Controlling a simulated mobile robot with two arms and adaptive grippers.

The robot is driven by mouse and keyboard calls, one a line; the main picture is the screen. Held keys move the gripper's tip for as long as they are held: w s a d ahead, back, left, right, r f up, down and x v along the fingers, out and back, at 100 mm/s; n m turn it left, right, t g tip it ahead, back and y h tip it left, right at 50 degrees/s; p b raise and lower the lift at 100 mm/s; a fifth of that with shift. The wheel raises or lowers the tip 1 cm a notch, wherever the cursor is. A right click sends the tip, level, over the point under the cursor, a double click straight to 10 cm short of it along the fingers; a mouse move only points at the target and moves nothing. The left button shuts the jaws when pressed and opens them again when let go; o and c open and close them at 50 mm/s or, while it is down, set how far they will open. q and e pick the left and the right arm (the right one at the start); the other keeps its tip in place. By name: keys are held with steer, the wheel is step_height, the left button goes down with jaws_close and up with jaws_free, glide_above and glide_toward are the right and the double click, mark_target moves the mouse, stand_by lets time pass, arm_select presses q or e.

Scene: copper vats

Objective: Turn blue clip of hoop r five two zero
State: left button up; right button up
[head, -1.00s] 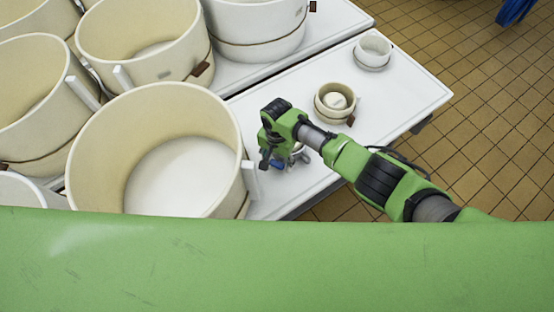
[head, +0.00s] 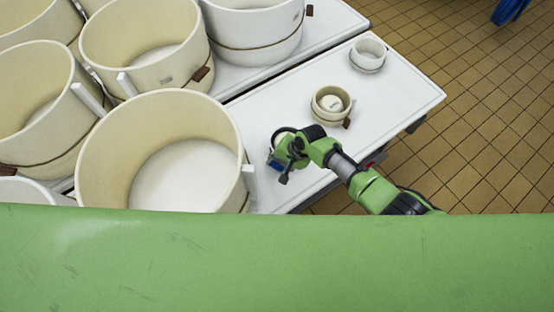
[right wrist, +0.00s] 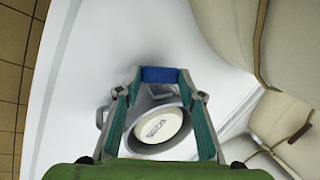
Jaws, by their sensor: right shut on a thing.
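In the right wrist view, a small grey hoop (right wrist: 185,93) with side lugs surrounds a white disc (right wrist: 158,127) with dark lettering, seen rotated and hard to read. The blue clip (right wrist: 158,74) sits at the hoop's rim. My right gripper (right wrist: 160,75) has its fingertips on both ends of the clip and is shut on it. In the head view, my right gripper (head: 277,162) is low at the table's near edge, with a bit of blue showing beside it; it hides most of the hoop. My left gripper is not in view.
A large cream vat (head: 92,165) stands just left of the gripper, with more vats behind it. Two small cream hoops (head: 318,112) (head: 368,55) stand farther back on the white table (head: 400,90). Tiled floor (head: 490,130) lies to the right.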

steer(key=shift+d+f+t+y+b, duration=0.2)
steer(key=shift+t+y+b, duration=0.25)
steer(key=shift+y, duration=0.35)
steer(key=shift+s+y+b, duration=0.1)
steer(key=shift+y+b, duration=0.25)
steer(key=shift+y, duration=0.15)
steer(key=o, duration=1.1)
steer(key=v, duration=1.2)
steer(key=shift+s, duration=0.1)
